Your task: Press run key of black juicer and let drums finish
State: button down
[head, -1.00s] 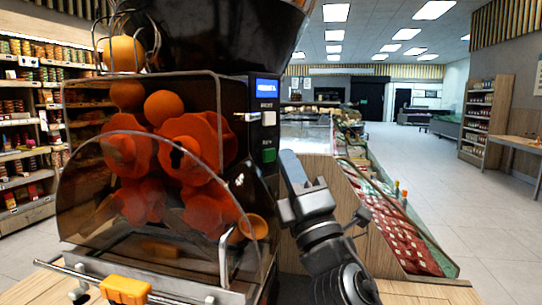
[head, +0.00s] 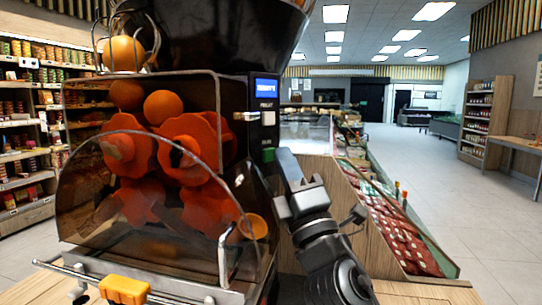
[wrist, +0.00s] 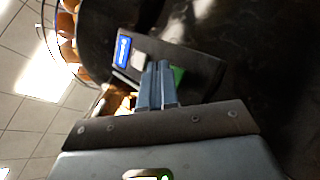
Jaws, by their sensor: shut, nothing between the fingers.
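The black juicer (head: 205,45) stands at the left in the head view, with orange drums (head: 185,150) behind a clear cover. Its right-hand panel has a lit blue display (head: 267,88), a pale key (head: 268,118) and a green run key (head: 268,155) below. My gripper (head: 284,154) is shut and empty, its tip close beside the green key. In the wrist view the shut fingers (wrist: 157,72) reach the panel and partly cover the green key (wrist: 178,75). The blue display (wrist: 123,50) is also there. Whether the tip touches the key is unclear.
Oranges (head: 163,104) sit inside the juicer, and one is in the wire feeder (head: 123,53) on top. A yellow-orange tap handle (head: 124,289) sticks out in front. A produce counter (head: 400,225) runs at the right, with open floor beyond it.

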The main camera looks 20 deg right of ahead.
jog(key=shift+w+a+b, duration=0.3)
jog(key=shift+w+a, duration=0.3)
jog(key=shift+a, duration=0.05)
dwell(1.2)
jog(key=shift+v, duration=0.9)
jog(key=shift+w+a+f, duration=0.1)
jog(key=shift+a, duration=0.05)
jog(key=shift+s+d+r+p, duration=0.1)
jog(key=shift+s+d+p, duration=0.15)
jog(key=shift+s+d, duration=0.35)
jog(key=shift+s+d+r+p, duration=0.1)
jog(key=shift+s+d+p, duration=0.2)
jog(key=shift+s, duration=0.6)
jog(key=shift+s+d+r+p, duration=0.1)
jog(key=shift+s+d+p, duration=0.15)
jog(key=shift+s+d, duration=0.35)
jog(key=shift+s+a, duration=0.1)
jog(key=shift+s, duration=0.05)
